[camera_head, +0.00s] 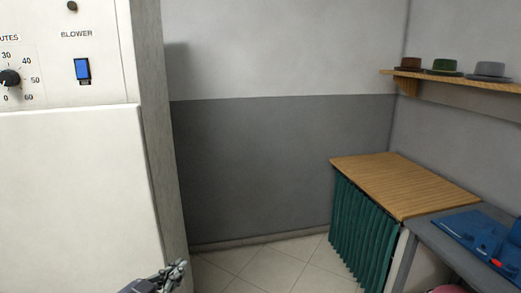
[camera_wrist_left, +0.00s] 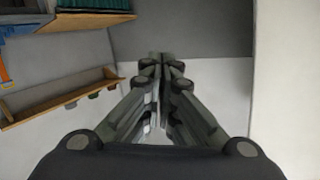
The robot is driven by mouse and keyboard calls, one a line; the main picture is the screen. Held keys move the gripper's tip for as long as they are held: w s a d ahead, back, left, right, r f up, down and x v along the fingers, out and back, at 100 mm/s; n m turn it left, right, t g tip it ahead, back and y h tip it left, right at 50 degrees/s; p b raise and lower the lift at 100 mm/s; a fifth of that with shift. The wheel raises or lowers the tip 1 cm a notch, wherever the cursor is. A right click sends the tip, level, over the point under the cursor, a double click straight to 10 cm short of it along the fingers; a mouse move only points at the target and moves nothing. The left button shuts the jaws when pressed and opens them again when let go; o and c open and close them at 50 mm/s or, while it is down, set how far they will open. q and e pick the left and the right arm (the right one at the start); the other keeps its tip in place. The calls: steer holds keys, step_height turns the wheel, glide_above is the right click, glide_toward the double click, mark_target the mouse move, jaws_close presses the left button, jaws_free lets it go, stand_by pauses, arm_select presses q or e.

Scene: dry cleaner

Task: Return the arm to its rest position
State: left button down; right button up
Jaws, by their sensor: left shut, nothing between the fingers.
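My left gripper (camera_head: 177,271) shows at the bottom edge of the head view, in front of the lower right part of the white machine. In the left wrist view the left gripper (camera_wrist_left: 163,58) is shut, its fingers together and nothing between them. Most of the left arm is out of the head view. My right gripper is in neither view.
A white machine (camera_head: 75,200) with a dial (camera_head: 10,78) and a blue blower switch (camera_head: 82,69) stands close on the left. A wooden-topped table (camera_head: 400,182) with a green curtain (camera_head: 360,230) stands right. Hats sit on a shelf (camera_head: 450,82). The tiled floor (camera_head: 270,268) between is clear.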

arm_select(q)
steer(key=s+d+f+n+g+y, duration=0.2)
steer(key=s+f+g, duration=0.4)
steer(key=s+f, duration=0.8)
steer(key=s+a+f+n+g+y, duration=0.1)
steer(key=s+f+g, duration=0.2)
steer(key=s, duration=0.5)
steer(key=s+a+f+n+g+y, duration=0.15)
steer(key=s+f, duration=0.25)
steer(key=s, duration=0.5)
step_height(320, 180, down, 27)
steer(key=s+g, duration=0.2)
steer(key=s+a+f+g, duration=0.1)
steer(key=s+a+f, duration=0.2)
steer(key=s+f, duration=1.2)
steer(key=shift+s+m, duration=0.35)
steer(key=shift+s, duration=0.3)
steer(key=shift+f+y, duration=0.1)
steer(key=shift+y, duration=0.15)
